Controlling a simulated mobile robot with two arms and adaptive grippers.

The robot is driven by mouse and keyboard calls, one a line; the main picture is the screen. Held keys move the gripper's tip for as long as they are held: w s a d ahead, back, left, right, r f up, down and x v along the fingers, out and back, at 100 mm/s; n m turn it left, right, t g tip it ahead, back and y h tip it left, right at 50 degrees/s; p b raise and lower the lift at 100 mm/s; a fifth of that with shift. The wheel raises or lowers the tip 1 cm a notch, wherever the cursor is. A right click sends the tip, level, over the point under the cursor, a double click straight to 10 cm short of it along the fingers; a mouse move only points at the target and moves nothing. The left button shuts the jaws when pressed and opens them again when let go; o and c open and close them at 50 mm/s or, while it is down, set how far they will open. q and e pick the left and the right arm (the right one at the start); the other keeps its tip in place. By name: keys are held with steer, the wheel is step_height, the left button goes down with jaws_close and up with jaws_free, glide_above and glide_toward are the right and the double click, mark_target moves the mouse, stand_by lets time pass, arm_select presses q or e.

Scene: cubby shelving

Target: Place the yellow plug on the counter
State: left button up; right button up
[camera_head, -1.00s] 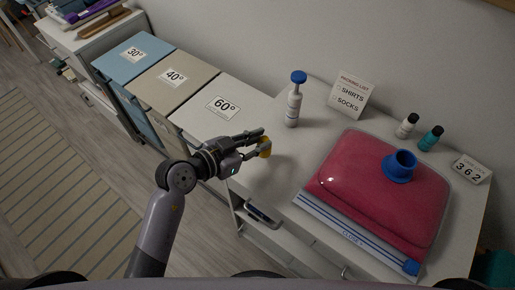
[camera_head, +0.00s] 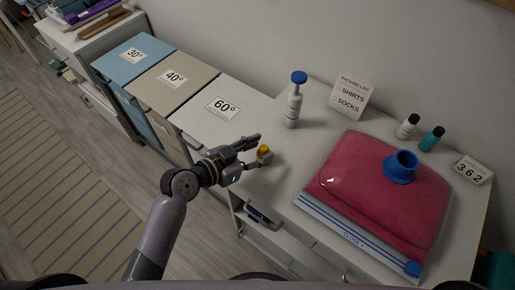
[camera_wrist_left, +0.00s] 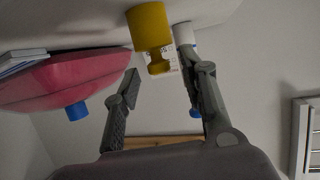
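The yellow plug (camera_head: 263,151) stands on the white counter (camera_head: 285,165) near its left end, just past my left fingertips. In the left wrist view the yellow plug (camera_wrist_left: 149,36) shows upside down, touching the counter surface at the top of the picture. My left gripper (camera_head: 258,150) is open, its fingers spread apart with a gap around the plug's side. In the left wrist view the left gripper (camera_wrist_left: 163,85) has nothing between its fingertips. My right gripper is not in view.
A pink bag (camera_head: 375,190) with a blue valve (camera_head: 400,167) covers the counter's right part. Labelled bins (camera_head: 222,108) lie left.

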arm_select(q)
steer(key=shift+r, duration=0.15)
steer(key=v, duration=1.2)
